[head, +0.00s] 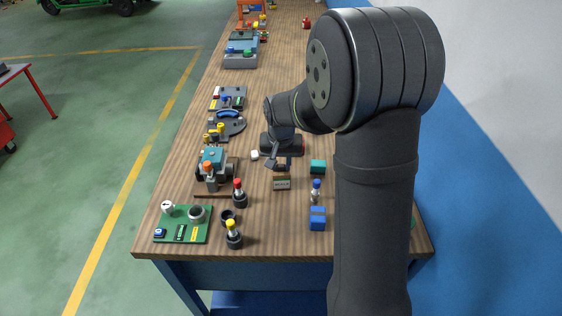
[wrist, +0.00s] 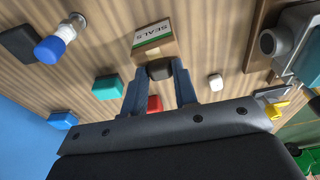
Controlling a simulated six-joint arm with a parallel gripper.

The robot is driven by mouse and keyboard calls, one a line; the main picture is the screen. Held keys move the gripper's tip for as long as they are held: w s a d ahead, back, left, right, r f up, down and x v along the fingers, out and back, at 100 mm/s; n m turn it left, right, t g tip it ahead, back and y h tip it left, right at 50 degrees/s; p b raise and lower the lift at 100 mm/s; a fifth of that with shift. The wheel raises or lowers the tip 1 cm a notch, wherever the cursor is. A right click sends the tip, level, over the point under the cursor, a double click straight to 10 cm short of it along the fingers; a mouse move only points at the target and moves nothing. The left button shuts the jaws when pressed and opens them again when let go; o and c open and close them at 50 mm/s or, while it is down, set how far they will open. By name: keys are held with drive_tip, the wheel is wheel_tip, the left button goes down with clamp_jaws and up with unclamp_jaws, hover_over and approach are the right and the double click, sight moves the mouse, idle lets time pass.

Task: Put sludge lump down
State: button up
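The sludge lump (wrist: 160,70) is a small dark brown-grey piece between the two fingertips of my gripper (wrist: 161,74) in the wrist view. Both fingers appear to touch its sides, so my gripper looks shut on it. The lump is in front of the brown box labelled SEALS (wrist: 154,40) and overlaps its edge in the picture. I cannot tell whether it touches the box or a surface below. In the head view my gripper (head: 278,161) is small, low over the bench just behind the SEALS box (head: 282,184); the lump is hard to make out there.
On the wooden bench (head: 265,232), a teal block (head: 318,167), a blue-capped bottle (head: 316,191) and a blue block (head: 318,218) stand right of the box. A small white piece (head: 254,155) lies left of my gripper. A machine assembly (head: 212,168) stands further left.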

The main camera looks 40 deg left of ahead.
sight(281, 165)
drive_tip(key=o, duration=0.3)
drive_tip(key=r, duration=0.4)
drive_tip(key=s+d+r, duration=0.1)
drive_tip(key=r, duration=0.7)
drive_tip(key=shift+s+d+r, duration=0.15)
drive_tip(key=f, duration=0.4)
drive_tip(key=w+a+f, duration=0.1)
drive_tip(key=f, duration=0.7)
drive_tip(key=shift+w+a+f, duration=0.1)
drive_tip(key=shift+w+a, duration=0.05)
wheel_tip(281, 165, up, 4)
drive_tip(key=shift+r, duration=0.1)
